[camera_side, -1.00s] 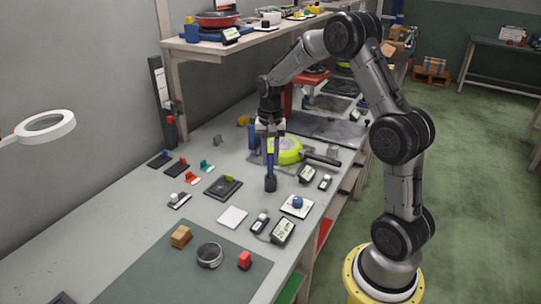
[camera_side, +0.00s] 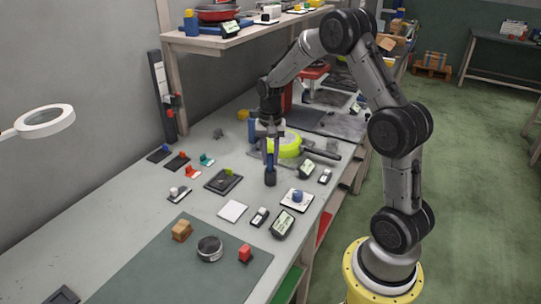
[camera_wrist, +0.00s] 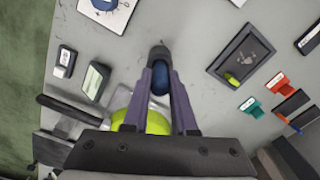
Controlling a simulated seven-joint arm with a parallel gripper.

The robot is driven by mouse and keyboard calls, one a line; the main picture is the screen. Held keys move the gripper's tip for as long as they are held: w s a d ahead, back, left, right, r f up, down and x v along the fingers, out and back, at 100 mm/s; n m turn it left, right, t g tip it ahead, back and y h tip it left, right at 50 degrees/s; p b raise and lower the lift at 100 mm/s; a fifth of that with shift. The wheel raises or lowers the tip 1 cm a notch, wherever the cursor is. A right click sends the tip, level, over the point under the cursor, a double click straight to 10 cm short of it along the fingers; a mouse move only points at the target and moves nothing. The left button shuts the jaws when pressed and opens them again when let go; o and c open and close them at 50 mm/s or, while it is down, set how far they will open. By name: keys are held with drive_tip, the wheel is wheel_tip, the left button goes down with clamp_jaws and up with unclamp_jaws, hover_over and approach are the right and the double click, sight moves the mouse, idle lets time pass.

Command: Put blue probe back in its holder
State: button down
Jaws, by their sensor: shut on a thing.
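My gripper (camera_side: 270,165) points down over the middle of the bench, its fingers close together. In the wrist view, its purple-grey fingers (camera_wrist: 160,85) are shut on the blue probe (camera_wrist: 161,78), whose rounded blue part shows between them. A dark, short cylinder (camera_side: 270,178) is directly below the fingertips in the side view. It also shows just beyond them in the wrist view (camera_wrist: 158,52). I cannot tell whether this cylinder is the probe's end or its holder. The fingers hide most of the probe.
A yellow-green round pan (camera_side: 287,145) with a dark handle lies just behind my gripper. A dark tray (camera_side: 223,181), a display unit (camera_side: 283,223) and a white pad with a blue knob (camera_side: 297,197) stand around it. Small coloured clips lie to the left. Bare bench lies between them.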

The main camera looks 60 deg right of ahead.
drive_tip(key=shift+f, duration=1)
drive_tip(key=c, duration=0.6)
unclamp_jaws()
drive_tip(key=shift+c, duration=0.2)
drive_tip(key=shift+r, duration=0.1)
wheel_tip(320, 180, up, 14)
drive_tip(key=shift+f, duration=0.2)
